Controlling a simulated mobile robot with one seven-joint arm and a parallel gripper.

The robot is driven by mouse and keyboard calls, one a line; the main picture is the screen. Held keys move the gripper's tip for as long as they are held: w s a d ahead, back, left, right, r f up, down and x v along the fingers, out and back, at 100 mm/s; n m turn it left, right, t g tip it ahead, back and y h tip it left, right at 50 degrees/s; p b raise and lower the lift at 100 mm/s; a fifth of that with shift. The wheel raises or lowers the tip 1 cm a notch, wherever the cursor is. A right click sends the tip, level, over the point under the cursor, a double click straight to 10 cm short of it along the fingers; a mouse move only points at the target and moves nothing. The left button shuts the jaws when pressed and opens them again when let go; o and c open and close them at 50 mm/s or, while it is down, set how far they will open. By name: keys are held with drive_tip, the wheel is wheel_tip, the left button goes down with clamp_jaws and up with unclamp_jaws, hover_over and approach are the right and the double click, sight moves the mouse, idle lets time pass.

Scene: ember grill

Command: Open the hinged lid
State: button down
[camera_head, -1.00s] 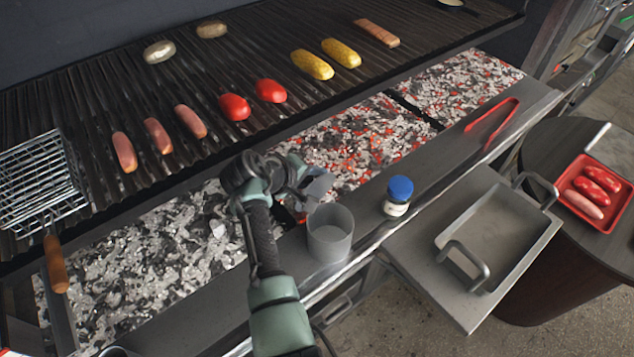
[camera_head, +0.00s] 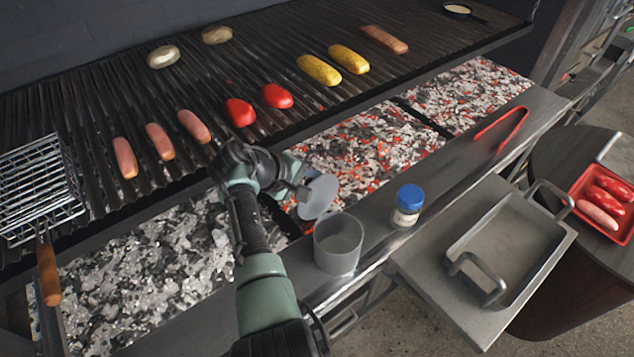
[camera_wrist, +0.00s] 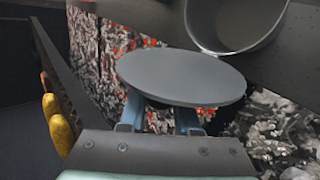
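The grey metal cup (camera_head: 338,246) stands on the steel front ledge with its mouth uncovered; part of it shows at the top of the wrist view (camera_wrist: 238,22). Its round flat grey lid (camera_head: 318,197) is tilted up at the cup's back left, clear of the mouth. In the wrist view the lid (camera_wrist: 180,76) covers the tips of my gripper. My gripper (camera_wrist: 160,115) is just behind the lid, with its two bluish fingers spread apart. Whether they touch the lid is hidden. The hinge cannot be made out.
A blue-capped jar (camera_head: 407,207) stands close to the cup's right. Red tongs (camera_head: 502,128) lie further along the ledge. Glowing coals (camera_head: 375,146) lie behind, below the grill bearing sausages and vegetables. A steel pan (camera_head: 515,250) sits at the front right.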

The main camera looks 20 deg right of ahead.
drive_tip(key=c, duration=0.6)
unclamp_jaws()
drive_tip(key=v, duration=1.3)
drive_tip(key=shift+b, duration=0.4)
drive_tip(key=shift+w, duration=0.1)
